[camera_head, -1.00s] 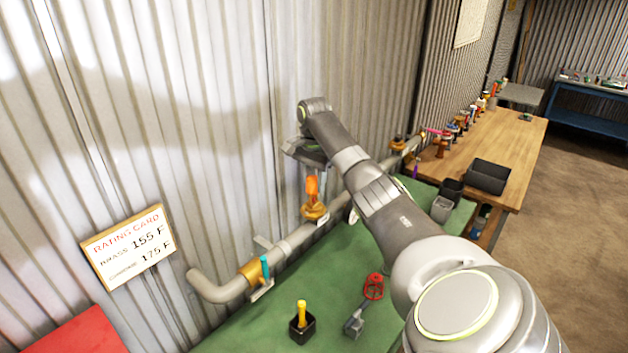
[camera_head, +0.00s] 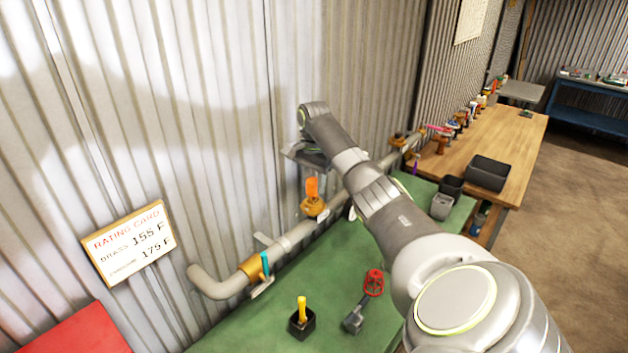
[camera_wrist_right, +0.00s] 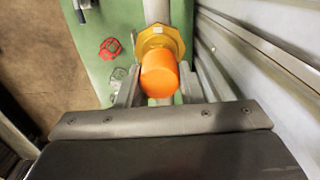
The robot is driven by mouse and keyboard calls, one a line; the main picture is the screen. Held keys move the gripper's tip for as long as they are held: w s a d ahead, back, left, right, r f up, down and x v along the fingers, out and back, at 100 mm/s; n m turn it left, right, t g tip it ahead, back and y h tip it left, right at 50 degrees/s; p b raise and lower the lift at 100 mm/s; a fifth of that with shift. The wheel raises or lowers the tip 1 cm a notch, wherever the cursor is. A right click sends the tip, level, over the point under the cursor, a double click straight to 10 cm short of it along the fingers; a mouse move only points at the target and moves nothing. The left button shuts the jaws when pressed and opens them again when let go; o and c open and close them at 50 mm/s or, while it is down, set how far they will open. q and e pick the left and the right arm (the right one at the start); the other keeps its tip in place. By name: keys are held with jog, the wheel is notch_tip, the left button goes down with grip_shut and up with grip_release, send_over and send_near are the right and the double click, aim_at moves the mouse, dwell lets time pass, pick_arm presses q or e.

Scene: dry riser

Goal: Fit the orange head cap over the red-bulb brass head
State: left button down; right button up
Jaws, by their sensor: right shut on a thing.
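The orange head cap (camera_head: 312,188) is between the fingers of my right gripper (camera_head: 315,181), directly above a brass fitting (camera_head: 314,207) on the grey pipe. In the right wrist view the cap (camera_wrist_right: 159,76) stands between the two fingers of my right gripper (camera_wrist_right: 158,90), with the octagonal brass fitting (camera_wrist_right: 160,40) beyond it. The gripper is shut on the cap. No red bulb shows at this fitting; the cap covers the middle of it. I cannot tell how far down the cap sits. My left gripper is not in view.
The pipe (camera_head: 296,238) runs along the corrugated wall above a green bench top (camera_head: 265,315). A red handwheel (camera_head: 374,282) and a black holder (camera_head: 302,323) with a yellow piece stand in front. A rating card (camera_head: 130,243) is on the left. Dark bins (camera_head: 487,174) sit on the wooden bench.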

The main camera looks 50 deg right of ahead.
jog(key=shift+f, duration=0.95)
jog(key=o, duration=1)
